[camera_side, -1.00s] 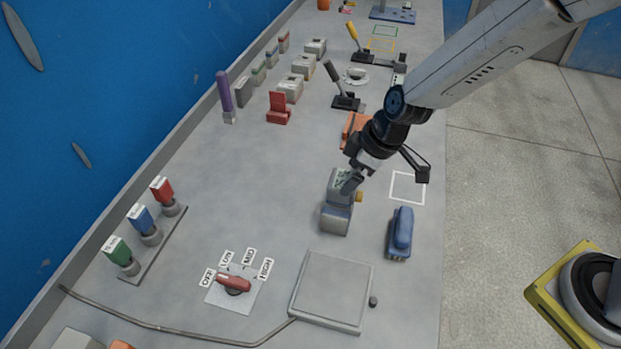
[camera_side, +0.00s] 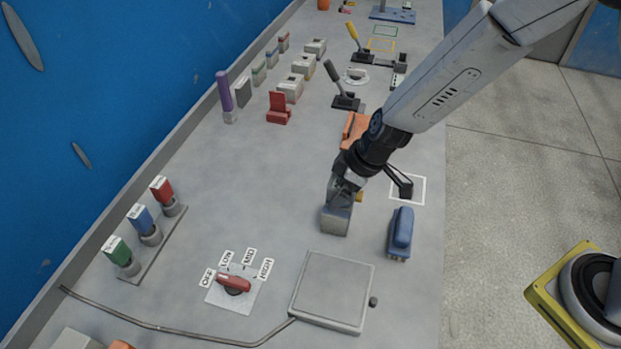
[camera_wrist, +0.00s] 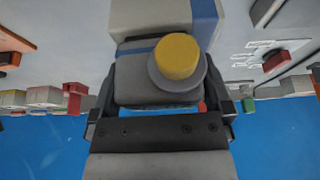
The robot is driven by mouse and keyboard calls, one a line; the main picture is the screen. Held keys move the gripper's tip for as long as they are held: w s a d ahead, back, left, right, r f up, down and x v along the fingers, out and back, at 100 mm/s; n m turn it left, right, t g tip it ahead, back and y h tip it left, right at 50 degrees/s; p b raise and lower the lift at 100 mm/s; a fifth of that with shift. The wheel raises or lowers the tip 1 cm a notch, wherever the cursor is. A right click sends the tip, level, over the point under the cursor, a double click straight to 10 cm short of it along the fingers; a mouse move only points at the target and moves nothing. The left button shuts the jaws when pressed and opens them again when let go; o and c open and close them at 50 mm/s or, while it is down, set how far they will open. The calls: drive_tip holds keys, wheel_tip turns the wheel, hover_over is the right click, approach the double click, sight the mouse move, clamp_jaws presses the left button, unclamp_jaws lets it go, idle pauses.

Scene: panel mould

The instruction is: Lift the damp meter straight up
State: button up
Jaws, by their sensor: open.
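The damp meter, as I take it, is a grey block (camera_side: 336,221) with a blue band, standing on the grey bench below my gripper (camera_side: 346,192). In the wrist view the meter (camera_wrist: 140,86) fills the middle, with a round yellow knob (camera_wrist: 178,57) on a grey collar facing the camera. My gripper is open, one black finger at each side of the meter's body. I cannot tell whether either finger touches it. In the side view my gripper hides the meter's upper part and most of its knob.
A blue tool (camera_side: 401,230) lies close to the right of the meter. A flat grey plate (camera_side: 332,289) lies in front, with a red rotary switch (camera_side: 234,284) to its left. An orange object (camera_side: 355,128) is behind. The bench left of the meter is clear.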

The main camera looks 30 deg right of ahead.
clamp_jaws()
idle(0.3)
drive_tip(key=shift+r, duration=0.2)
drive_tip(key=shift+w+r, duration=0.1)
drive_tip(key=shift+r, duration=1.15)
drive_tip(key=s+d+r, duration=0.2)
drive_tip(key=s+r, duration=0.3)
drive_tip(key=s, duration=0.1)
drive_tip(key=s+d+r, duration=0.2)
drive_tip(key=s+r, duration=0.3)
drive_tip(key=s, duration=0.2)
drive_tip(key=shift+s+d, duration=0.15)
drive_tip(key=shift+d, duration=0.2)
drive_tip(key=shift+r, duration=0.1)
